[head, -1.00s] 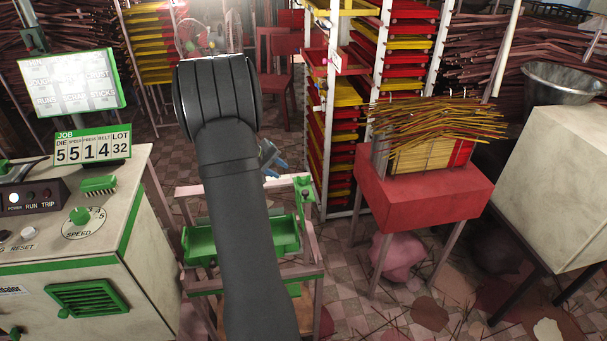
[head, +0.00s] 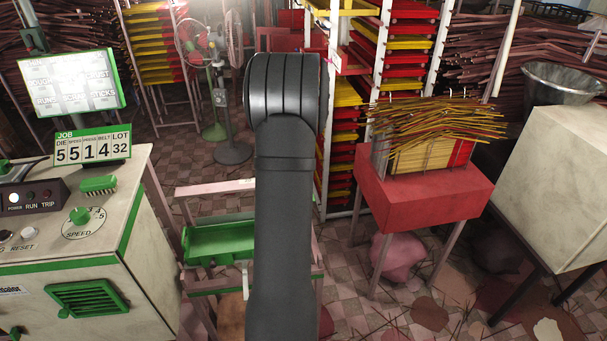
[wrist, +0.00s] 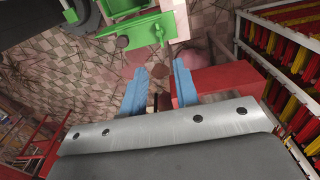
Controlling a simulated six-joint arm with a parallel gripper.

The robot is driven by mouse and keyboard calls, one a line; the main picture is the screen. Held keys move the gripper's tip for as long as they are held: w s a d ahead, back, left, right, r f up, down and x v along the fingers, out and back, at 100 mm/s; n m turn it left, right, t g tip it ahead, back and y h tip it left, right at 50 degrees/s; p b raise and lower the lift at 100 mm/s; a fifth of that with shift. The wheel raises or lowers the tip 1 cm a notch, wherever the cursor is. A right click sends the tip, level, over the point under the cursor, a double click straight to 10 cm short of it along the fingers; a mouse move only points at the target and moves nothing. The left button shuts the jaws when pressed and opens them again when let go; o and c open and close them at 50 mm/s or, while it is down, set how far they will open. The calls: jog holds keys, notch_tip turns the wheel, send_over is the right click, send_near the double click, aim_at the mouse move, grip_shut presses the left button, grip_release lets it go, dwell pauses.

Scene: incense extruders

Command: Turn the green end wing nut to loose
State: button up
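The green trough on its pink stand shows left of my arm in the head view (head: 220,242). The stand's right end, with its green end fittings, is hidden behind my arm there. In the wrist view the green trough (wrist: 142,27) is at the top, with small green parts on its near side. One is a small green fitting (wrist: 160,34) near its right end; I cannot tell for sure that it is the wing nut. My gripper (wrist: 160,67) has two blue fingers set apart with nothing between them. The fingertips point toward the trough's end and appear clear of it.
A red table (head: 425,200) with bundled sticks stands right of the trough. Drying racks (head: 405,45) with red and yellow trays rise behind. A control cabinet (head: 70,235) stands at the left. A pedestal fan (head: 230,100) is at the back.

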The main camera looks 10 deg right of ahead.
notch_tip(320, 180, down, 13)
jog(key=shift+f, duration=0.15)
grip_shut()
